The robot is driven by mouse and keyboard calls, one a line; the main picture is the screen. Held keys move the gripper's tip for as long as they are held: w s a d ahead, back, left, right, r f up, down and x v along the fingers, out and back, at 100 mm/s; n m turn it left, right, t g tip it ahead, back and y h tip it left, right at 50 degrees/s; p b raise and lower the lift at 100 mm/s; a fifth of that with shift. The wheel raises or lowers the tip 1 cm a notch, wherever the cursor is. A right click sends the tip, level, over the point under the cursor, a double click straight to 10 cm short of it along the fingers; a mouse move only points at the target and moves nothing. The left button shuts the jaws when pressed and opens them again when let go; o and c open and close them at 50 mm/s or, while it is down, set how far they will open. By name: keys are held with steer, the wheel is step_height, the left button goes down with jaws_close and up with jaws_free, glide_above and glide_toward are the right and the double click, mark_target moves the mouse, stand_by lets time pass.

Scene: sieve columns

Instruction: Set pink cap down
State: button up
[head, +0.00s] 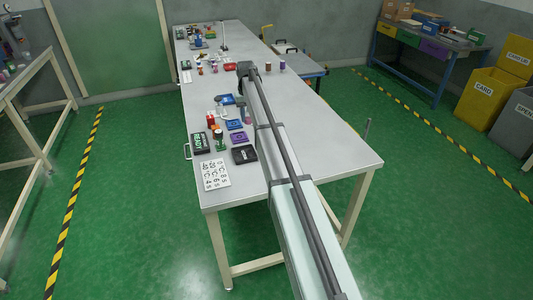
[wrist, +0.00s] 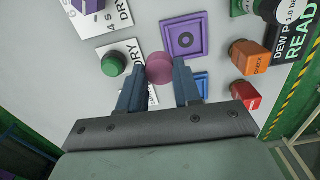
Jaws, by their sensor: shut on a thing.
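The pink cap (wrist: 160,69) is round and sits between the two blue fingertips of my gripper (wrist: 159,66) in the wrist view. My gripper is shut on it. Beyond the cap is a purple square tray (wrist: 198,49) with a dark ring mark in its middle.
Left of the cap, a green cap (wrist: 113,63) stands by a white DRY card (wrist: 129,47). On the right are an orange CHECK block (wrist: 250,57), a red block (wrist: 246,95) and a READY sign (wrist: 293,38). A blue tray (wrist: 201,84) lies partly behind the right finger. The table's (head: 300,165) near right is clear.

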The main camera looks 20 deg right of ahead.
steer(key=s+d+r, duration=0.1)
steer(key=s+d, duration=0.2)
steer(key=s, duration=0.6)
steer(key=s+d+r, duration=0.1)
steer(key=s+d, duration=0.3)
steer(key=s, duration=0.6)
steer(key=shift+n, duration=0.3)
steer(key=shift+w+a+f, duration=0.1)
steer(key=shift+w+f, duration=0.05)
steer(key=shift+f, duration=4.6)
steer(key=shift+f, duration=0.2)
steer(key=o, duration=0.8)
steer(key=shift+r, duration=0.15)
step_height(320, 180, up, 12)
steer(key=shift+r, duration=0.1)
